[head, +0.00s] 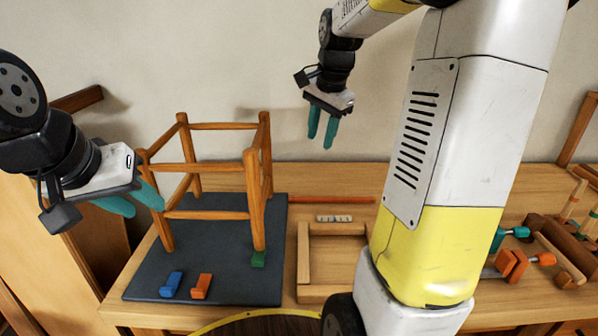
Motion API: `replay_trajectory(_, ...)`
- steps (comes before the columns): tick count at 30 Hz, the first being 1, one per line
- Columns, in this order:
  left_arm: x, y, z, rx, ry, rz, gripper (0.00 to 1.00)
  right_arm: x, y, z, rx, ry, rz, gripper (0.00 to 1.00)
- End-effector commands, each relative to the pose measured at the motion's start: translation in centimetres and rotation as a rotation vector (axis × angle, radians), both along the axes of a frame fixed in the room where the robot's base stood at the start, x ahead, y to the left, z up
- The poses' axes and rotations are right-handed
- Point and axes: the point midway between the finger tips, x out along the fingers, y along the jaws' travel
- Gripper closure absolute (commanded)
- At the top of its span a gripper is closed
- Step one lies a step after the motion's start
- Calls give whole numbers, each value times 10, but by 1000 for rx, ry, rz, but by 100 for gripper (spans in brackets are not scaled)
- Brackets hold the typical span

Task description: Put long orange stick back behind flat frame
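The long orange stick (330,200) lies across the back of the wooden table, behind the flat frame. My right gripper (322,133) is raised near the wall, above and behind the frame, fingers pointing down, apart and empty. My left gripper (143,202) is at the left, beside the upright wooden seat frame (206,215), with its teal fingers apart and nothing seen between them.
The seat frame stands on a dark mat (215,275). A blue clamp block (171,285), an orange one (201,287) and a green one (258,259) are on the mat. A small marked strip (334,218) lies between stick and frame. Clamps (512,264) and wooden parts crowd the right.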

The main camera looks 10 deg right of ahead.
Motion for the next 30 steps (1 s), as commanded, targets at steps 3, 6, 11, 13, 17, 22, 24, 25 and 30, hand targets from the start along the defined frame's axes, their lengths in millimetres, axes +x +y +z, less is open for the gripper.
replay_trajectory(3, 0, 0, 0, 0, 0, 0, 64, -46, 23, 21, -36, -84, 209, 63)
replay_trajectory(6, 0, 0, 0, 0, 0, 0, 64, -83, 39, 29, -76, -151, 385, 63)
replay_trajectory(11, 0, 0, 0, 0, 0, 0, 64, -141, 61, 29, -152, -261, 653, 63)
replay_trajectory(13, 0, 0, 0, 0, 0, 0, 64, -162, 68, 25, -187, -303, 754, 63)
replay_trajectory(17, 0, 0, 0, 0, 0, 0, 64, -191, 78, 16, -241, -364, 898, 63)
replay_trajectory(22, 0, 0, 0, 0, 0, 0, 64, -207, 84, 9, -279, -400, 988, 63)
replay_trajectory(24, 0, 0, 0, 0, 0, 0, 64, -209, 84, 8, -283, -404, 998, 63)
replay_trajectory(25, 0, 0, 0, 0, 0, 0, 64, -209, 84, 8, -284, -404, 1000, 63)
replay_trajectory(30, 0, 0, 0, 0, 0, 0, 64, -209, 84, 8, -284, -403, 998, 63)
